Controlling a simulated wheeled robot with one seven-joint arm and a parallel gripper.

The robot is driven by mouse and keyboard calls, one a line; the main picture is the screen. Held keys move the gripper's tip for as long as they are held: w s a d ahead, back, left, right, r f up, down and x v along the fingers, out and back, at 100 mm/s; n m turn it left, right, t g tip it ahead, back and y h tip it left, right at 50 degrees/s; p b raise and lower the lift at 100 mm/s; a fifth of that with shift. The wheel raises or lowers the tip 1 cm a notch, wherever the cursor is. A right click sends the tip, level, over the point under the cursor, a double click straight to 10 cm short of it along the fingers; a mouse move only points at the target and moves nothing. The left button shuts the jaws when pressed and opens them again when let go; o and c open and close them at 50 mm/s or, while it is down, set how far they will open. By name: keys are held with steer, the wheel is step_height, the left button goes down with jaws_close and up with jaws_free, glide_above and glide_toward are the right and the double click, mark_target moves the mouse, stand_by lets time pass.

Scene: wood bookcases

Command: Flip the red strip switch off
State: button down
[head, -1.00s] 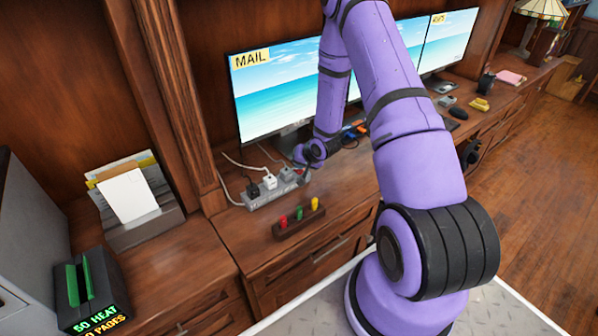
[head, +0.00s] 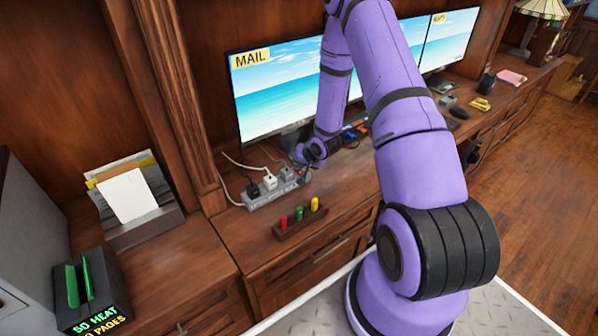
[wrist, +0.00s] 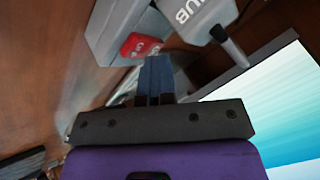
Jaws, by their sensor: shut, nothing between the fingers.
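The grey power strip (head: 262,202) lies on the desk below the left monitor, with several plugs in it. In the wrist view, the end of the strip (wrist: 112,30) carries the red switch (wrist: 141,46), with small pale lettering. My gripper (wrist: 157,62) is shut and empty, its dark fingertips just beside the switch, at its lower right in the picture. I cannot tell whether they touch it. In the head view, my gripper (head: 301,171) is at the right end of the strip and hides part of it. The tilt of the switch is unclear.
A grey plug marked HUB (wrist: 190,15) and its cable stand close to my fingers. The left monitor (head: 275,95) rises behind the strip. A wooden block (head: 298,228) with red, green and yellow pegs is in front. A letter holder (head: 145,228) stands at left.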

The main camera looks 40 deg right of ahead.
steer(key=shift+s+a, duration=0.15)
steer(key=shift+a, duration=0.05)
steer(key=shift+w+d+r, duration=0.1)
steer(key=shift+w+r, duration=0.05)
steer(key=shift+r, duration=0.7)
steer(key=shift+w+a+r, duration=0.1)
steer(key=shift+w+r, duration=0.1)
steer(key=shift+r, duration=0.65)
steer(key=shift+w+d+r, duration=0.1)
steer(key=shift+w+r, duration=0.05)
steer(key=shift+r, duration=0.7)
